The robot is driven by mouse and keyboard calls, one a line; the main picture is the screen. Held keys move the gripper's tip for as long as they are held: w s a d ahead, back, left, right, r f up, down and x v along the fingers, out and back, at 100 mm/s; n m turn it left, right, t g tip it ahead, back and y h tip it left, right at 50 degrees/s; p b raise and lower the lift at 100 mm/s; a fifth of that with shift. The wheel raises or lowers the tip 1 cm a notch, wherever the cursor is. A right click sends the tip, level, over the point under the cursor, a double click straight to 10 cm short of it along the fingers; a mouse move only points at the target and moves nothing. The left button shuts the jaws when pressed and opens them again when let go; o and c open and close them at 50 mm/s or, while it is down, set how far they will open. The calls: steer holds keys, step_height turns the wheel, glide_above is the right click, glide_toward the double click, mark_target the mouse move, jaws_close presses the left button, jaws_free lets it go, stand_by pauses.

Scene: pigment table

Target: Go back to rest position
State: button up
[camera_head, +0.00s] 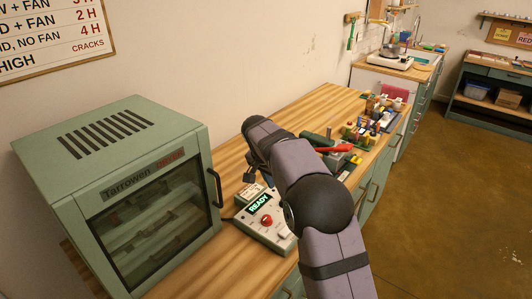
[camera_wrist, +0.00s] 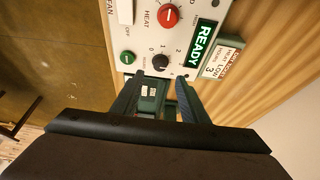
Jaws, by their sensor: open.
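My gripper (camera_head: 250,178) is in the head view at the end of my arm, over the bench beside the control box (camera_head: 277,236). In the wrist view my gripper (camera_wrist: 157,88) is open, its two fingers apart. The control box lies just beyond the fingertips there, with a black dial (camera_wrist: 160,62), a green button (camera_wrist: 127,57), a red HEAT knob (camera_wrist: 167,15) and a lit READY display (camera_wrist: 201,43). A small dark green block with a white label (camera_wrist: 150,91) shows between the fingers; I cannot tell if they touch it.
A green Tarrowen cabinet (camera_head: 118,118) with a closed glass door stands left of the box. The wooden bench (camera_head: 238,268) runs back to the right, with several small coloured items (camera_head: 366,128) at its far end. My arm hides part of the bench. Floor (camera_head: 430,215) is clear at right.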

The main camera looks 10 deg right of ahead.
steer(key=s+f+n+g+y, duration=0.1)
steer(key=s+f+n, duration=0.1)
steer(key=s, duration=0.9)
steer(key=s+d+f+n+g+y+p, duration=0.1)
steer(key=s+f+n, duration=0.2)
steer(key=s, duration=0.9)
steer(key=s+d+f+n+g+y, duration=0.1)
steer(key=s+n, duration=0.3)
steer(key=s, duration=0.8)
steer(key=shift+s+d+f, duration=0.15)
steer(key=shift+d+f, duration=0.1)
steer(key=shift+f, duration=0.4)
